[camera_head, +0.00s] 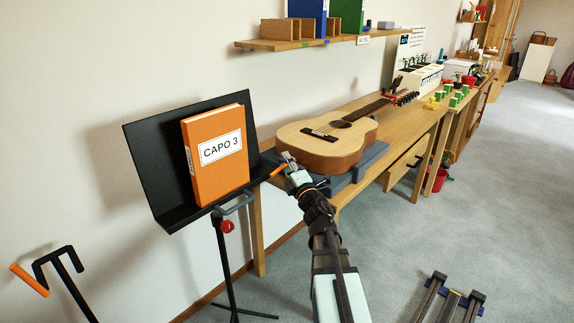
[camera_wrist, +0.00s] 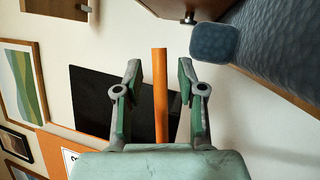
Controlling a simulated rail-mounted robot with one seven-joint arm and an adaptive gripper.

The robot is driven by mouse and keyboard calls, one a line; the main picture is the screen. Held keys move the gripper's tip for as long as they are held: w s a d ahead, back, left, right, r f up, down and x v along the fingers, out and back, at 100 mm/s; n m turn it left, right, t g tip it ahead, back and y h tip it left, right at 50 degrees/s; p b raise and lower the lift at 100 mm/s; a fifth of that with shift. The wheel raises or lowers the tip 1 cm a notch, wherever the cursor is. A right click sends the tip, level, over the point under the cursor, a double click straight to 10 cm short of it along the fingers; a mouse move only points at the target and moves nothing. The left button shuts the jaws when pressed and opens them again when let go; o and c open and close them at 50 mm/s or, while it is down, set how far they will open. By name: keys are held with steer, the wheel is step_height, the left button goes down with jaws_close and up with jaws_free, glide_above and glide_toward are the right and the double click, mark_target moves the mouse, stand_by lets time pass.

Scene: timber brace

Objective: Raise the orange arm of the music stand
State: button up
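The music stand's black desk (camera_head: 158,160) leans back by the wall and also shows in the wrist view (camera_wrist: 85,95). The stand has an orange arm (camera_head: 277,171) sticking out at its right side, tilted up to the right. In the wrist view the orange arm (camera_wrist: 160,85) stands between my fingers, with a gap on both sides. My gripper (camera_head: 287,160) is open around it, and it also shows in the wrist view (camera_wrist: 158,75). An orange book (camera_head: 216,165) marked CAPO 3 rests on the desk. The arm's root is hidden in both views.
A guitar (camera_head: 325,140) lies on a dark pad on the wooden bench (camera_head: 400,135), close to my gripper. A shelf (camera_head: 285,43) hangs above. A black holder with an orange-tipped arm (camera_head: 30,280) stands at lower left. The carpet at right is mostly clear.

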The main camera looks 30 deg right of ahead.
mark_target(283, 165)
jaws_close()
